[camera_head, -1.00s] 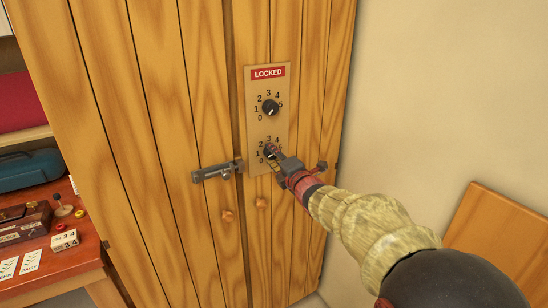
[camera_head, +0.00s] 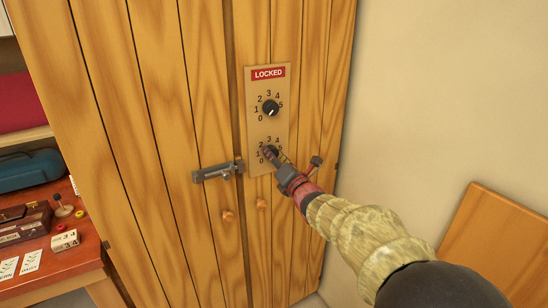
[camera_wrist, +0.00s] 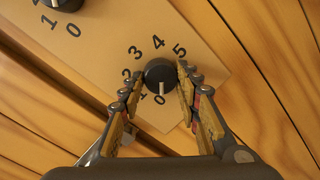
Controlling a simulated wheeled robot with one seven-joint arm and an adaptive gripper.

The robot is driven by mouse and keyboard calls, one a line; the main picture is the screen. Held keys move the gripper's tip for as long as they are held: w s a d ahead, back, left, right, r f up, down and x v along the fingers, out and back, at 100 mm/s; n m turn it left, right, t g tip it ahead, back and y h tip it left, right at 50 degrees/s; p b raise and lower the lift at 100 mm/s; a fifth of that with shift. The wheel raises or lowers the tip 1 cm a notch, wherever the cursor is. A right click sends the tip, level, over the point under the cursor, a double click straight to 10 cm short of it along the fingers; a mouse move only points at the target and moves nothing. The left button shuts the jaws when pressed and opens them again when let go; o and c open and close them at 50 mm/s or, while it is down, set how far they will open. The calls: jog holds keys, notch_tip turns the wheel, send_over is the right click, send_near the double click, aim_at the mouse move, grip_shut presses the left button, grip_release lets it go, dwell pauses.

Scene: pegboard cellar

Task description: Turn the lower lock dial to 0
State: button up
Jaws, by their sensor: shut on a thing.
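The lower lock dial (camera_head: 270,150) is a round black knob on the tan lock plate (camera_head: 282,128), below the upper dial (camera_head: 271,107). In the wrist view the lower dial (camera_wrist: 160,76) shows its white pointer line aimed at the 0 printed beside it. Numbers 1 to 5 run round the rest of it. My gripper (camera_wrist: 158,88) is shut on the lower dial, with one finger on either side. In the head view my gripper (camera_head: 274,156) partly hides this dial and its lower numbers.
A red LOCKED sign (camera_head: 268,73) tops the plate on the wooden cabinet door. A metal latch (camera_head: 218,171) lies left of and below the dial, with two wooden knobs under it. A red workbench (camera_head: 78,258) holds small items at left. A plain wall is at right.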

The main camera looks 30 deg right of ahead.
jog(key=shift+f, duration=0.1)
jog(key=o, duration=1.2)
jog(key=shift+c, duration=0.2)
jog(key=shift+s, duration=0.1)
jog(key=s+a, duration=0.1)
jog(key=s, duration=1)
jog(key=shift+s, duration=0.4)
jog(key=shift+a, duration=0.1)
